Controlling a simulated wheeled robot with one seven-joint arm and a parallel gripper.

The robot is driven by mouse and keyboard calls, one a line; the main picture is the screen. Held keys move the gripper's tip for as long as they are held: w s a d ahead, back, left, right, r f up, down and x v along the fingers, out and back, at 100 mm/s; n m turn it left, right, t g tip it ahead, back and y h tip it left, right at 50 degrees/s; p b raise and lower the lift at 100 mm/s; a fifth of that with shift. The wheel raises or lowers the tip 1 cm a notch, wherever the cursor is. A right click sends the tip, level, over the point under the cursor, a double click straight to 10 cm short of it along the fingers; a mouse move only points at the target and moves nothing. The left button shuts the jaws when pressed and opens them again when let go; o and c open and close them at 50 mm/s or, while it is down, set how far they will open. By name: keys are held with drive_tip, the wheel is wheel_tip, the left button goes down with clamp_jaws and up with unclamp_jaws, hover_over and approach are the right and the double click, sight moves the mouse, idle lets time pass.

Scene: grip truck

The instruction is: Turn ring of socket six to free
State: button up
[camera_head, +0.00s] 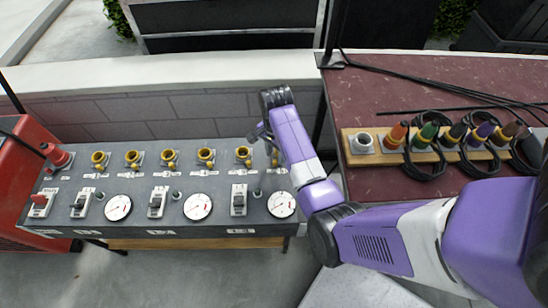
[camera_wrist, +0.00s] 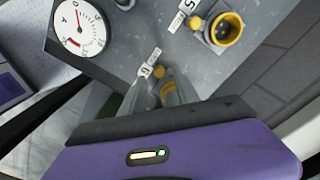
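A grey panel (camera_head: 150,208) carries a row of yellow-ringed sockets. Socket six, at the right end of the row, shows only a yellow sliver (camera_head: 275,157) in the head view, mostly hidden by my gripper (camera_head: 258,135). In the wrist view, a yellow ring part (camera_wrist: 168,92) and a small yellow knob (camera_wrist: 159,72) show by my gripper's fingertips (camera_wrist: 157,78), beside a white label (camera_wrist: 149,64). The two fingers are apart, with yellow between them. I cannot tell whether they touch the ring. Socket five (camera_head: 243,153) stands to the left, also in the wrist view (camera_wrist: 225,30).
Round gauges (camera_head: 282,204) and switches (camera_head: 239,200) line the panel's front; a gauge also shows in the wrist view (camera_wrist: 79,28). A red table (camera_head: 400,95) at right holds a wooden strip (camera_head: 376,158) of coloured plugs and coiled black cables. A low wall (camera_head: 190,73) stands behind.

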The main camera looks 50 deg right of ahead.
sight(275, 161)
drive_tip(key=shift+f, duration=1.6)
clamp_jaws()
